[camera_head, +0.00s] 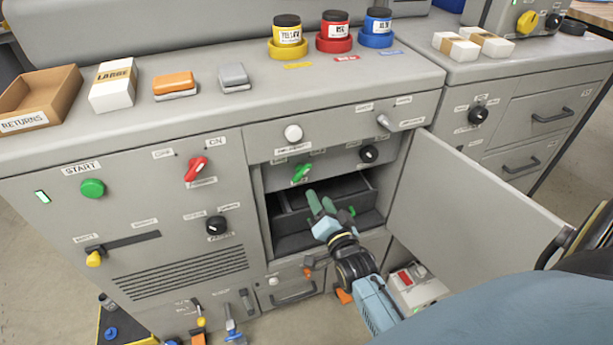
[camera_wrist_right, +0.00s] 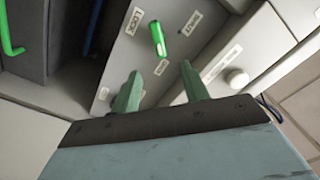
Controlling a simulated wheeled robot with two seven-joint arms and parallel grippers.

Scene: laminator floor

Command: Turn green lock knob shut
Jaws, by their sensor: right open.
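The green lock knob (camera_head: 302,172) sits on the grey panel strip above the open compartment in the head view. In the right wrist view the green knob (camera_wrist_right: 157,38) is an elongated handle between small labels, one reading LOCK. My right gripper (camera_head: 321,203) has green fingers and is in front of the compartment, just below the knob. In the right wrist view its fingers (camera_wrist_right: 160,86) are spread with nothing between them, and the knob lies beyond their tips, apart from them. My left gripper is not in view.
The compartment door (camera_head: 468,200) stands open to the right of my right arm. A black knob (camera_head: 369,154) and a white button (camera_head: 293,133) are near the green knob. A red switch (camera_head: 196,169) is to the left. A dark tray (camera_head: 335,190) is inside the compartment.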

